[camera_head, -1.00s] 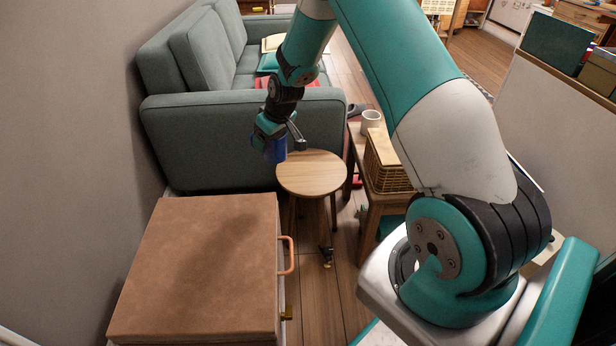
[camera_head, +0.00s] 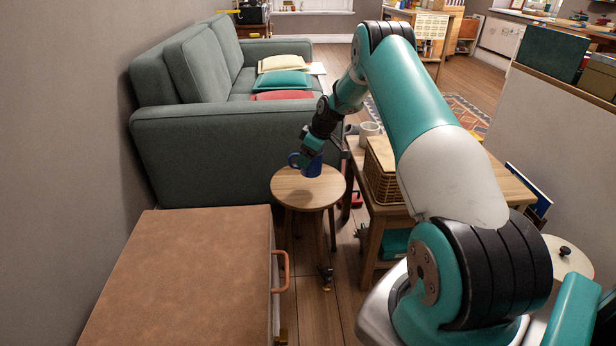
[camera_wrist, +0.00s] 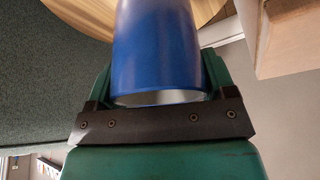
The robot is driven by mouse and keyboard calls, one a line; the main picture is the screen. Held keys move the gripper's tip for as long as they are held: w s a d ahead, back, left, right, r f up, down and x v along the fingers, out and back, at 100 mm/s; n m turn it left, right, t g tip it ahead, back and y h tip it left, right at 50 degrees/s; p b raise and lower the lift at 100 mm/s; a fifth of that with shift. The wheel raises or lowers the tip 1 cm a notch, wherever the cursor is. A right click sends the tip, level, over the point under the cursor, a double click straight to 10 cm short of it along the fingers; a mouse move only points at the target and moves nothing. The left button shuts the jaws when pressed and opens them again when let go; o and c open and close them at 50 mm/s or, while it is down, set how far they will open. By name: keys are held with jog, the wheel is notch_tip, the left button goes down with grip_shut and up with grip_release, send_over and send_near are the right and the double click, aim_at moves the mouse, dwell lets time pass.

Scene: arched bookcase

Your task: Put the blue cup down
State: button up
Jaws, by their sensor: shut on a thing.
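The blue cup (camera_head: 313,167) is in my gripper (camera_head: 308,157), over the round wooden stool (camera_head: 297,190) in the head view. In the wrist view the blue cup (camera_wrist: 157,50) fills the middle between the green fingers of my gripper (camera_wrist: 157,85), which is shut on it. The cup looks upright in the head view, with its handle to the left. I cannot tell whether its base touches the stool top. The rest of the stool top is bare.
A grey-green sofa (camera_head: 225,120) with cushions stands behind the stool. A wooden table to the right holds a wicker basket (camera_head: 382,178) and a white mug (camera_head: 369,131). A brown-topped cabinet (camera_head: 185,275) with a handle is in front left.

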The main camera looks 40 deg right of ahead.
aim_at(308, 171)
jog(key=shift+f+b, duration=0.7)
jog(key=shift+f, duration=2.3)
